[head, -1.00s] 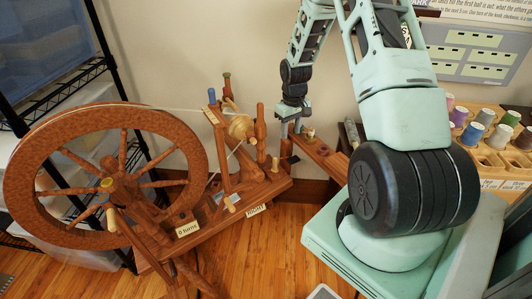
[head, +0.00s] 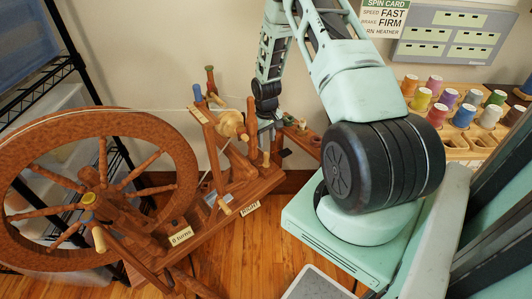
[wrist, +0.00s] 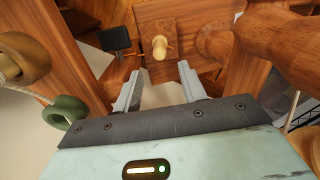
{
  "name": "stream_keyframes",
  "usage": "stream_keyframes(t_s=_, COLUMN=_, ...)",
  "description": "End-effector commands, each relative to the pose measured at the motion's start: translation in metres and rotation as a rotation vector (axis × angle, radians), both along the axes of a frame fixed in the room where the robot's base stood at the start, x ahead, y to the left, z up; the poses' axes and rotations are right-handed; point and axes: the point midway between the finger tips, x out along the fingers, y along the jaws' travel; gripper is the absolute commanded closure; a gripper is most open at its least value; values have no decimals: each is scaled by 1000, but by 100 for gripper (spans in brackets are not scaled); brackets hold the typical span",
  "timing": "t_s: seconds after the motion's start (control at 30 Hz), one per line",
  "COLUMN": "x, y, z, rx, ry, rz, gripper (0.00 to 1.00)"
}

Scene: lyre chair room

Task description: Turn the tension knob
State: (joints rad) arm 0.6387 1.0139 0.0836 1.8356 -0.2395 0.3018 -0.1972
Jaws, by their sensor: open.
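The spinning wheel (head: 190,165) stands at left in the head view, with a large spoked drive wheel and a sloping wooden base. In the wrist view a pale turned wooden knob (wrist: 159,46) stands on a wooden block, likely the tension knob. My gripper (wrist: 160,88) is open and empty, its two grey fingers pointing towards the knob. The knob lies beyond the fingertips, roughly centred between them, and appears apart from them. In the head view my gripper (head: 268,128) is behind the wheel's upright posts, and its fingertips are mostly hidden.
Rounded wooden posts (wrist: 285,45) crowd the right of the wrist view. A small dark plate (wrist: 114,38) stands near the knob. A rack of thread spools (head: 460,115) is at right.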

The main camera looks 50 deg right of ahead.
Motion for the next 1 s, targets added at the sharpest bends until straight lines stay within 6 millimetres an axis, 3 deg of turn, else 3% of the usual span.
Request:
stream_keyframes(t_s=0.1, x=-1, y=0, z=-27, rx=1, ry=3, rz=0, gripper=59)
stream_keyframes(t_s=0.3, x=0, y=0, z=-56, rx=0, ry=1, rz=0, gripper=59)
stream_keyframes(t_s=0.5, x=0, y=0, z=-68, rx=0, ry=1, rz=0, gripper=59)
stream_keyframes(t_s=0.77, x=0, y=0, z=-69, rx=0, ry=0, rz=0, gripper=59)
stream_keyframes(t_s=0.8, x=0, y=0, z=-69, rx=0, ry=0, rz=0, gripper=61)
stream_keyframes(t_s=0.93, x=0, y=0, z=-69, rx=0, ry=0, rz=0, gripper=98)
stream_keyframes(t_s=1.0, x=0, y=0, z=-69, rx=0, ry=0, rz=0, gripper=100)
